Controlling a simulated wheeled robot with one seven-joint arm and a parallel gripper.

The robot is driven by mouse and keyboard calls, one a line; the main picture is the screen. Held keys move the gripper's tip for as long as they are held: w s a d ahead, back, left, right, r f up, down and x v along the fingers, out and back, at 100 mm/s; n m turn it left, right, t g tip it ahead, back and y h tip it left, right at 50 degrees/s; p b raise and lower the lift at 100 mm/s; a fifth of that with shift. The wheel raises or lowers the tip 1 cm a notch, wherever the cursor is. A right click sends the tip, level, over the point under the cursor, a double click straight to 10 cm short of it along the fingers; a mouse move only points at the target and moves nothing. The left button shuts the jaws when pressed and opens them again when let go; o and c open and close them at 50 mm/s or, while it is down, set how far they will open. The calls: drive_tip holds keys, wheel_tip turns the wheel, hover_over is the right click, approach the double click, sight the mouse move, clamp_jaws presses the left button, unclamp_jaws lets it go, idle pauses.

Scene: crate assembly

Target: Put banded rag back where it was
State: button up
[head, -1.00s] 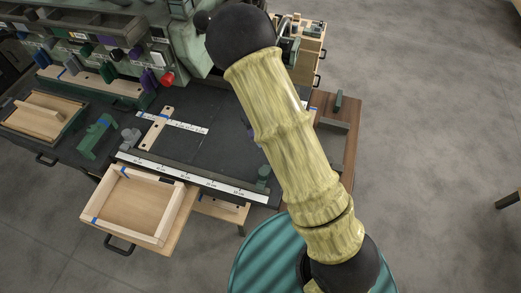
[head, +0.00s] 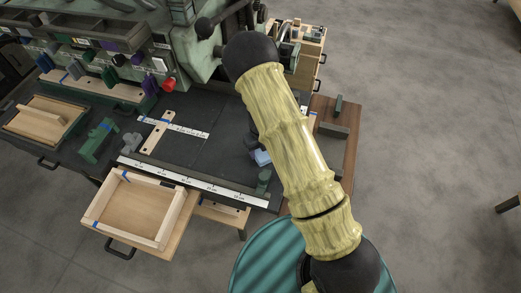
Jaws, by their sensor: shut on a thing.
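A small light-blue cloth-like thing (head: 262,158), which I take to be the banded rag, shows at the left edge of my arm, over the right part of the dark bench top. Its bands are too small to make out. My gripper (head: 255,148) is a dark shape just above it in the picture, partly hidden behind my yellow arm. It is shut on the rag. I cannot tell how high the rag is above the bench.
An open wooden drawer frame (head: 93,209) juts out at the front left. A white ruler strip (head: 190,180) runs along the bench's front edge. A slotted wooden piece (head: 158,133) and green clamp (head: 97,143) lie left. A brown side table (head: 345,165) stands right.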

sight(260, 150)
drive_tip(key=shift+f, duration=0.25)
drive_tip(key=shift+f, duration=0.15)
drive_tip(key=o, duration=0.9)
drive_tip(key=shift+w, duration=0.1)
drive_tip(key=shift+o, duration=0.2)
wheel_tip(260, 150, up, 12)
drive_tip(key=b, duration=0.1)
drive_tip(key=shift+r, duration=0.2)
